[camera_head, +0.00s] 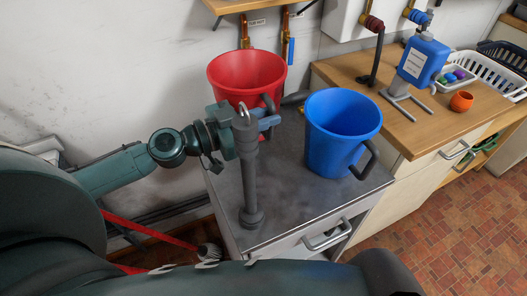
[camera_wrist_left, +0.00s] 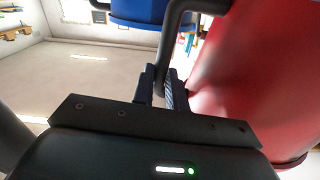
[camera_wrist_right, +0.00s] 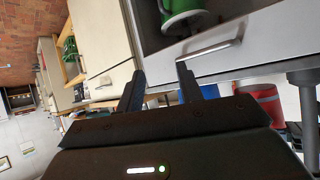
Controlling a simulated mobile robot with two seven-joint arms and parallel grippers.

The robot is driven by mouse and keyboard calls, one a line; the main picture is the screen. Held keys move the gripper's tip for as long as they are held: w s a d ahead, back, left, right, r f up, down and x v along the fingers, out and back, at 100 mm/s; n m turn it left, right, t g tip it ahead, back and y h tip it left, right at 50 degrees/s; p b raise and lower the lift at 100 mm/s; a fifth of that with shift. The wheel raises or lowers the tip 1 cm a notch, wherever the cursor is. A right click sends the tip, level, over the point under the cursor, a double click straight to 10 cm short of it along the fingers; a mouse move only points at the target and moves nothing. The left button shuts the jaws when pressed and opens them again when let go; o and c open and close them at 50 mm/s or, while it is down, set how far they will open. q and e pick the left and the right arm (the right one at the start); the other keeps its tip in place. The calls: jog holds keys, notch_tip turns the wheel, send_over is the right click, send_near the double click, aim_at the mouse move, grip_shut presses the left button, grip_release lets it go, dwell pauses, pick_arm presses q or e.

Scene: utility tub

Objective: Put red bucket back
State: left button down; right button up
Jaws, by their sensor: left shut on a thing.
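The red bucket (camera_head: 245,72) is upright at the back left of the grey cabinet top (camera_head: 300,205), by the wall. My left gripper (camera_head: 268,121) is shut on its dark side handle (camera_wrist_left: 172,38). The red wall of the bucket fills the right of the left wrist view (camera_wrist_left: 250,75). Its base is hidden behind my gripper, so I cannot tell whether it touches the top. My right gripper (camera_wrist_right: 160,88) is open and empty in front of a grey drawer front, and is not seen in the head view.
A blue bucket (camera_head: 338,135) stands right of the red one on the grey top. A grey post (camera_head: 250,185) stands in front of my left gripper. The grey top's front middle is clear.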

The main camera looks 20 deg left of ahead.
aim_at(268, 139)
pick_arm(q)
notch_tip(268, 139, down, 7)
jog(key=shift+r+b, duration=0.2)
jog(key=shift+b, duration=0.5)
jog(key=shift+f, duration=0.3)
jog(key=c, duration=1.4)
grip_release()
jog(key=shift+f, duration=0.1)
pick_arm(e)
jog(key=shift+w+a+f, duration=0.15)
jog(key=shift+a, duration=0.15)
